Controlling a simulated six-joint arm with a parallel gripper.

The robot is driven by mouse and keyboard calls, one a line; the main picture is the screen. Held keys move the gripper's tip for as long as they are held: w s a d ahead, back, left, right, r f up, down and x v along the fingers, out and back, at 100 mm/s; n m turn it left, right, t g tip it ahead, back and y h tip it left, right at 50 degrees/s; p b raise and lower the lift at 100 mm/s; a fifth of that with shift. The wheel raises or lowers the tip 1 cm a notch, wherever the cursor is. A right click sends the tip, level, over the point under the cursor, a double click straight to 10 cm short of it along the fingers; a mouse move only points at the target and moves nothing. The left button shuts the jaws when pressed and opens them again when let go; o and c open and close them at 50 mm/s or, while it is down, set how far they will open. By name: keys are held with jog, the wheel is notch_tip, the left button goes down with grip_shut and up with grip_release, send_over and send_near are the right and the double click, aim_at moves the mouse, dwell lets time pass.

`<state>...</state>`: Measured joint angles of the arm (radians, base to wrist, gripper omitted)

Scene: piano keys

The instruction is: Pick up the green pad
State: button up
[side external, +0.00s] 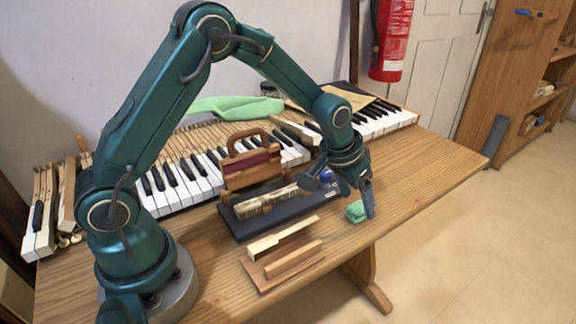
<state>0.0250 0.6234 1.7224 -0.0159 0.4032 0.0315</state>
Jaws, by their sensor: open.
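The green pad (355,212) is a small, light green block lying on the wooden table, right of the dark blue tray. My gripper (345,204) hangs just above and around it, fingers pointing down. The jaws are open, and I cannot tell whether either finger touches the pad.
A dark blue tray (236,228) with a key piece sits left of the pad. A wooden block with a loose key (290,238) lies in front. A piano keyboard (180,185) and green cloth (235,108) are behind. The table to the right (430,180) is clear.

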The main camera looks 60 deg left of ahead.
aim_at(352, 205)
jog(key=shift+x, duration=0.9)
grip_shut()
jog(key=shift+r, duration=0.5)
jog(key=r, duration=0.2)
jog(key=a+r, duration=0.1)
jog(key=shift+s+r, duration=0.15)
jog(key=shift+r, duration=0.25)
jog(key=s+a+r, duration=0.4)
jog(key=a+r, duration=0.2)
jog(key=a, duration=0.3)
jog(key=shift+s+a, duration=0.2)
jog(key=shift+a, duration=0.15)
